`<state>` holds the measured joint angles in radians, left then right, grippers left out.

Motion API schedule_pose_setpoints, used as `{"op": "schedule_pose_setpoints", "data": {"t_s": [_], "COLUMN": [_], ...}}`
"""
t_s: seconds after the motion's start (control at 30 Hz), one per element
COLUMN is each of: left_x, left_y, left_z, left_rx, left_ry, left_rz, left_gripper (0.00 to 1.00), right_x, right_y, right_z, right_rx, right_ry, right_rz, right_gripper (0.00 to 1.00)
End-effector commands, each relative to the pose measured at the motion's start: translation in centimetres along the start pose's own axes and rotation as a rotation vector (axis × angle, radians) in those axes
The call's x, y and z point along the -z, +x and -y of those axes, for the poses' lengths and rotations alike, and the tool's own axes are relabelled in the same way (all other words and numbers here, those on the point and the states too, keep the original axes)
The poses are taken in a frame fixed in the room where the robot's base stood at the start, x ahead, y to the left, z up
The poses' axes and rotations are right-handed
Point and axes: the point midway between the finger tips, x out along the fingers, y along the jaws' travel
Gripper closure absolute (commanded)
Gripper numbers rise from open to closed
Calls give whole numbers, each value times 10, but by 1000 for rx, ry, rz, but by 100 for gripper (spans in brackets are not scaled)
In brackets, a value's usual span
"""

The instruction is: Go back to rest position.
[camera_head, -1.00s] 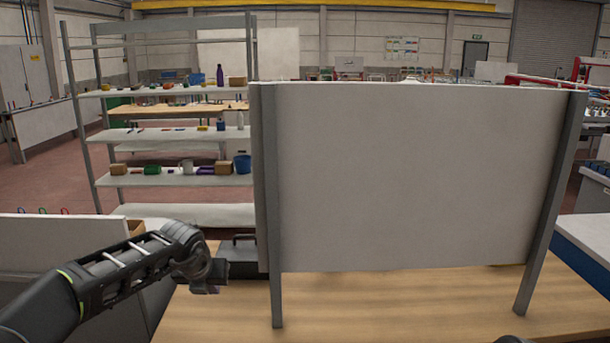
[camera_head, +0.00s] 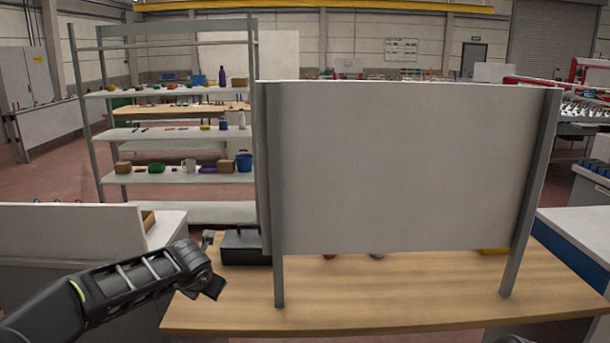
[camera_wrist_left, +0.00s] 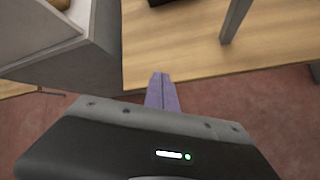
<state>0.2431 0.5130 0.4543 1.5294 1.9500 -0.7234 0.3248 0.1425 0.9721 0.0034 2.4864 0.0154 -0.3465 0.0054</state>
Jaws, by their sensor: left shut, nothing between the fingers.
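My left gripper (camera_wrist_left: 162,78) is shut and empty in the left wrist view, its two purple-grey fingers together. It hangs over the reddish floor (camera_wrist_left: 215,100), beside the near edge of the wooden table (camera_wrist_left: 180,50). In the head view my left arm comes in from the lower left, and its wrist (camera_head: 195,270) is at the table's left corner; the fingertips are hard to make out there. My right gripper is not in view.
A large white panel on grey posts (camera_head: 400,165) stands on the wooden table (camera_head: 400,300) and hides much behind it. A dark box (camera_head: 245,247) sits at the table's left. A grey cabinet (camera_head: 80,270) is close left of my arm. A shelf rack (camera_head: 175,135) stands behind.

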Motion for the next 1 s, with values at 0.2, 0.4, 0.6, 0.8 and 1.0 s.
{"op": "schedule_pose_setpoints", "data": {"t_s": [0.2,0.4,0.6,0.8,1.0], "left_x": [32,102,204,321,420], "left_y": [37,87,100,70,19], "left_z": [22,108,229,332,394], "left_rx": [-70,-31,157,411,650], "left_ry": [406,1068,1675,2074,2254], "left_rz": [12,71,240,479,689], "left_gripper": [100,100,100,100,100], "right_x": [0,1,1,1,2], "right_y": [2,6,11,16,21], "right_z": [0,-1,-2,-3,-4], "right_rx": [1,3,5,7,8], "right_ry": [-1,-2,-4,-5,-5], "right_rz": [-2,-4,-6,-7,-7], "right_gripper": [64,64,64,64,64]}}
